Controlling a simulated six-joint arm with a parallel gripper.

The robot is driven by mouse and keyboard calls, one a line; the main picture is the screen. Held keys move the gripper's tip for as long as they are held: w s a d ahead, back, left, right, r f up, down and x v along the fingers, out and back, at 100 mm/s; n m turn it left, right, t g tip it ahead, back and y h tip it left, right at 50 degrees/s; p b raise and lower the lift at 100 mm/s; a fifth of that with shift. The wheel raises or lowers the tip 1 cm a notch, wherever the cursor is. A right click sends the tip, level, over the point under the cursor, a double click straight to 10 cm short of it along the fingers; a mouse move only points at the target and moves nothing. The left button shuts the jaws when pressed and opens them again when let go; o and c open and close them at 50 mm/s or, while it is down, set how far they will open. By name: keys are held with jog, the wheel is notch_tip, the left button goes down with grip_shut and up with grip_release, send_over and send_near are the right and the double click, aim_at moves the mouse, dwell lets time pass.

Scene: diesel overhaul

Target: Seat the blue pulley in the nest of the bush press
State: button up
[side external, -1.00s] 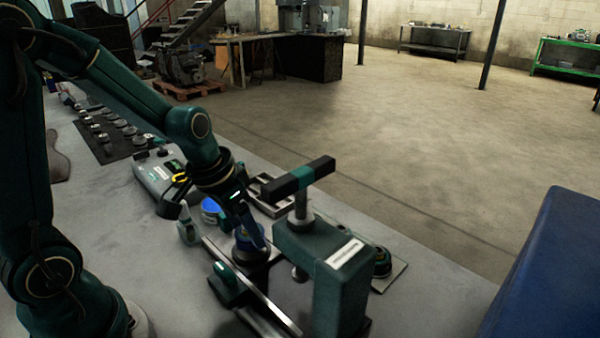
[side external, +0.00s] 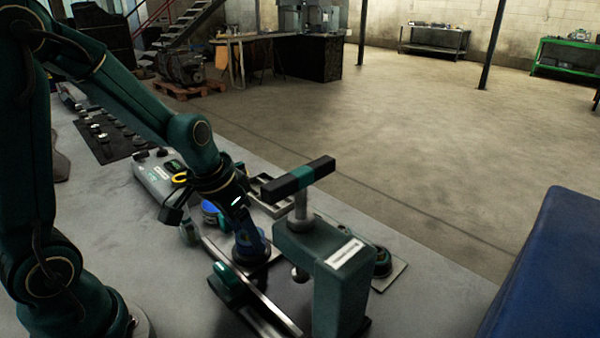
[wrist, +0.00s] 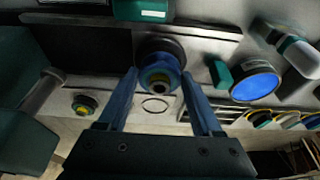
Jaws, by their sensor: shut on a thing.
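The blue pulley (wrist: 160,78) is between the two blue fingers of my gripper (wrist: 163,97) in the wrist view, with its bore facing the camera. My gripper (side external: 250,250) is shut on it and points down left of the bush press (side external: 325,270). A dark round part (wrist: 165,45) shows behind the pulley; I cannot tell whether it is the nest or whether the pulley touches it. In the side view the fingers largely hide the pulley. The press, with its black-and-green top handle (side external: 298,178), also stands at the left of the wrist view (wrist: 22,140).
A pale plate (wrist: 200,125) carries a small dark and yellow-green part (wrist: 84,104) and an empty ring mark (wrist: 155,104). A silver rail (side external: 268,312) with a green block (side external: 228,284) lies in front. A blue-topped can (wrist: 256,82) stands close by my gripper.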

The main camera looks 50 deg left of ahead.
jog(key=shift+f, duration=0.25)
jog(key=shift+f, duration=0.35)
jog(key=shift+f, duration=0.2)
jog(key=o, duration=1.4)
jog(key=shift+r, duration=0.1)
jog(key=shift+r, duration=3.4)
jog(key=shift+r, duration=0.1)
